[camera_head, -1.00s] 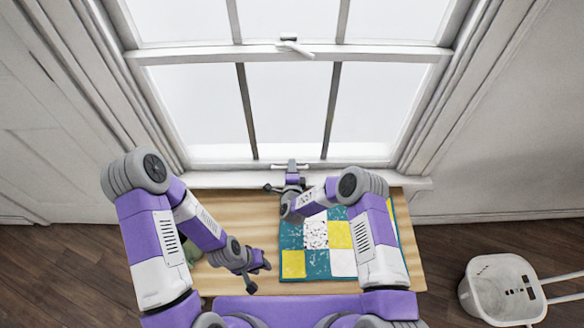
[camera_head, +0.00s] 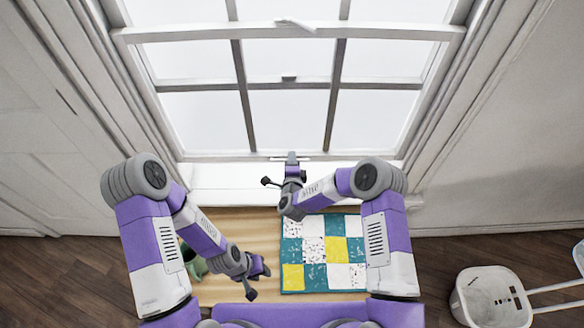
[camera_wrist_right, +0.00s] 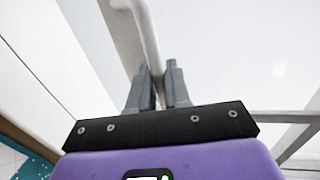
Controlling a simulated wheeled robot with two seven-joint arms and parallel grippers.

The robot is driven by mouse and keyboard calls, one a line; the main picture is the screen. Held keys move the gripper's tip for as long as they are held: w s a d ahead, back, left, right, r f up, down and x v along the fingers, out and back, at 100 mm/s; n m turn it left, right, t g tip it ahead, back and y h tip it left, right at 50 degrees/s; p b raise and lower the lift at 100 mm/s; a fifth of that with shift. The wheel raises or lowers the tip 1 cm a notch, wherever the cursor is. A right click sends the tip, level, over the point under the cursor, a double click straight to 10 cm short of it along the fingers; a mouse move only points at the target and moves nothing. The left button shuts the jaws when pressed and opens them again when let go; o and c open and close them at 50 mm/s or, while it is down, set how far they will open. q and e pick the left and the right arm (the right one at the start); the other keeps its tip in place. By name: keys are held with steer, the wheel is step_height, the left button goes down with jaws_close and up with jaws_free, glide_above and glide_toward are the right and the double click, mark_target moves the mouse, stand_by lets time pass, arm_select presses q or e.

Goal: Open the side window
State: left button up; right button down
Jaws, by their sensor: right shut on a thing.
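The white sash window (camera_head: 183,112) fills the upper middle of the head view. Its lower sash is raised, with its bottom rail (camera_head: 225,157) above the white sill (camera_head: 225,184). My right gripper (camera_head: 291,158) is at the middle of that bottom rail. In the right wrist view, my right gripper (camera_wrist_right: 158,85) is shut on a pale curved handle (camera_wrist_right: 147,35); its fingers hide part of it. A white latch lever (camera_head: 295,24) sits on the sash's top rail. My left gripper (camera_head: 266,270) hangs low over the table, away from the window; its jaw opening is unclear.
A wooden table (camera_head: 232,222) stands below the sill. A teal, yellow and white patchwork cloth (camera_head: 317,250) lies on its right part. A green object (camera_head: 193,263) is partly hidden by my left arm. A white bin-like container (camera_head: 490,300) stands on the floor at right.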

step_height(320, 180, up, 11)
steer(key=p, duration=0.3)
steer(key=shift+w+r+p, duration=0.1)
steer(key=shift+p, duration=0.3)
steer(key=c, duration=1.3)
jaws_free()
steer(key=shift+o, duration=0.2)
glide_toward(292, 131)
steer(key=shift+p+v, duration=0.3)
steer(key=shift+v, duration=0.9)
